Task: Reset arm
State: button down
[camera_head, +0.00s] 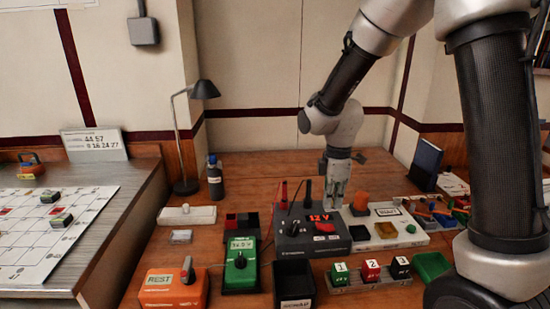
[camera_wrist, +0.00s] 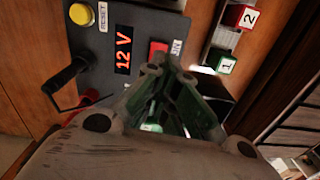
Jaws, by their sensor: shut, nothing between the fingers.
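My gripper (camera_head: 336,196) hangs from my arm, pointing down at the back right of a dark grey box (camera_head: 292,242) with a red "12 V" display (camera_head: 321,218). In the wrist view my gripper (camera_wrist: 180,80) has its green-lit fingers together, with nothing visible between them. The same display shows in the wrist view (camera_wrist: 123,50), beside a yellow button (camera_wrist: 81,14) and a red switch (camera_wrist: 158,50). I cannot tell whether the fingertips touch the box.
A green meter (camera_head: 240,265), an orange device (camera_head: 174,287) and a black bin (camera_head: 293,285) stand in front and to the left. Numbered blocks (camera_head: 371,272) stand in front right. A white tray (camera_head: 405,240) with parts is to the right. A lamp (camera_head: 187,130) and bottle (camera_head: 215,178) stand behind left.

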jog(key=s+d+r+m+t, duration=0.2)
jog(key=s+d+r+m, duration=0.5)
jog(key=s+r+m, duration=0.1)
jog(key=s+d+r+m+t, duration=0.2)
jog(key=s+d+r+m, duration=0.5)
jog(key=s+r, duration=0.3)
jog(key=s+m, duration=0.1)
jog(key=s, duration=0.1)
jog(key=shift+s+d+r+m+t, duration=0.3)
jog(key=shift+s+d+m, duration=0.1)
